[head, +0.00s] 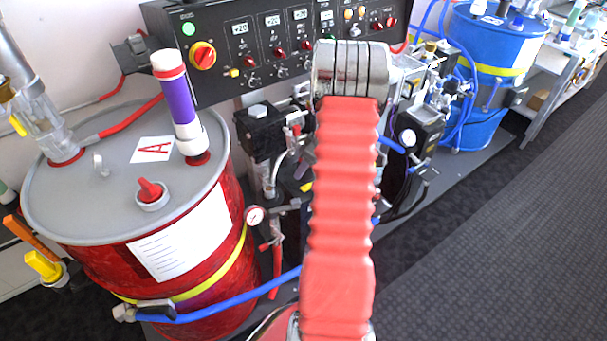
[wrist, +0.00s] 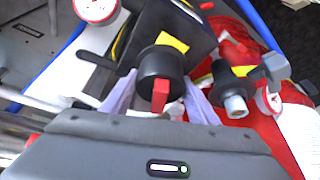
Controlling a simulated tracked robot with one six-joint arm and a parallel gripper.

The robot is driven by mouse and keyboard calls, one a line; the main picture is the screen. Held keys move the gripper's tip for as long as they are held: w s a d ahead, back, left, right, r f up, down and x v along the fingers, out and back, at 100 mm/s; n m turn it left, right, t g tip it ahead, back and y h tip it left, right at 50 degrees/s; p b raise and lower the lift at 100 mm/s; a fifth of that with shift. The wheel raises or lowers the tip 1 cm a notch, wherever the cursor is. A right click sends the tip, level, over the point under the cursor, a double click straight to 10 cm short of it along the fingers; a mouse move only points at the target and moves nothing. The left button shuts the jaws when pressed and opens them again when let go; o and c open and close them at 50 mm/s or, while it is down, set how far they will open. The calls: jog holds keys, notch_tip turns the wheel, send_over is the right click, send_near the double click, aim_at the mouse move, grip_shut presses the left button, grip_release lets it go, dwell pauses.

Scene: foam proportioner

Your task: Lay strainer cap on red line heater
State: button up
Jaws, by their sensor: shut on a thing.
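In the wrist view my gripper (wrist: 160,98) has its two pale fingers on either side of a black round piece with a red tab, which I take to be the strainer cap (wrist: 158,64). The fingers appear shut on it. Beyond it is a black box with a yellow label (wrist: 172,42), which may be the red line heater; whether the cap touches it I cannot tell. In the head view my red-sleeved arm hides the gripper and cap. A black block (head: 259,132) stands just left of the arm there; I cannot tell if it is the heater.
In the head view a red drum (head: 190,275) stands at left and a blue drum (head: 490,50) at the back right. A control panel (head: 270,45) runs behind. Hoses and gauges crowd the middle. The dark floor (head: 500,240) at right is clear.

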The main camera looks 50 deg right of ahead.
notch_tip(320, 180, down, 4)
jog(key=shift+w+a+r, duration=0.15)
jog(key=shift+r, duration=0.1)
jog(key=shift+w+a+f, duration=0.1)
jog(key=shift+w+f, duration=0.05)
jog(key=shift+f, duration=0.05)
jog(key=o, duration=1.1)
jog(key=shift+f, duration=0.1)
jog(key=v, duration=1.2)
